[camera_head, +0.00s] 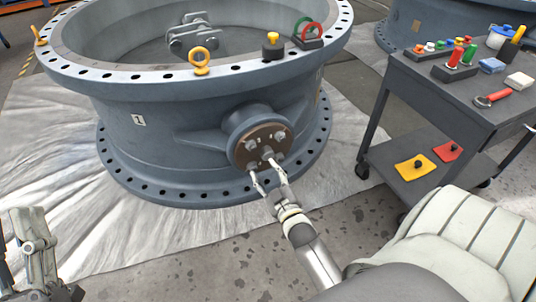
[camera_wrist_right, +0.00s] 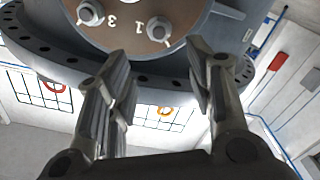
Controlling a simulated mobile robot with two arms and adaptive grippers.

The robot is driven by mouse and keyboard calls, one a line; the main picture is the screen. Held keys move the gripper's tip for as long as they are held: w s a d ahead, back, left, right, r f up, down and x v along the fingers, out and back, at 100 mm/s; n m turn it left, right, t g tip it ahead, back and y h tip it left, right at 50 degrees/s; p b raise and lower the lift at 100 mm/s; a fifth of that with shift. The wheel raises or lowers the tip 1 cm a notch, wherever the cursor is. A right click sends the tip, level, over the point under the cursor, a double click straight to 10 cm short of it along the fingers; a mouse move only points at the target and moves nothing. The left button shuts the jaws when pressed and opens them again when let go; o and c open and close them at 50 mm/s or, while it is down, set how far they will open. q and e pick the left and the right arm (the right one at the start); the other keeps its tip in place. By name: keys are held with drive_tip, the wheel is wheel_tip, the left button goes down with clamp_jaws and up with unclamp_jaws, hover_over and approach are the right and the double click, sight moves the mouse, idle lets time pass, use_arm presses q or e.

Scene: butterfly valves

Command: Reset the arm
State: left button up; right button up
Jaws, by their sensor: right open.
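The large grey butterfly valve (camera_head: 170,140) stands on a pale sheet. Its side boss carries a round brown plate (camera_head: 258,144) with several bolts. In the right wrist view the plate (camera_wrist_right: 128,35) shows the numbers 3 and 1, a bolt (camera_wrist_right: 90,13) at left and another bolt (camera_wrist_right: 159,28) near the middle. My right gripper (camera_head: 270,182) is open in front of the plate's lower edge. In the wrist view its two fingers (camera_wrist_right: 158,62) are spread and empty, with the middle bolt beyond the gap. My left gripper (camera_head: 35,250) is at the lower left, apart from the valve; its jaw opening is unclear.
A dark cart (camera_head: 440,88) at right holds several coloured tools and parts; its lower shelf holds a yellow pad (camera_head: 416,166) and a red pad (camera_head: 447,150). Another valve (camera_head: 445,22) stands behind. Floor between valve and cart is clear.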

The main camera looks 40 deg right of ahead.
drive_tip(key=shift+s+a, duration=0.1)
drive_tip(key=shift+s, duration=0.25)
idle(0.3)
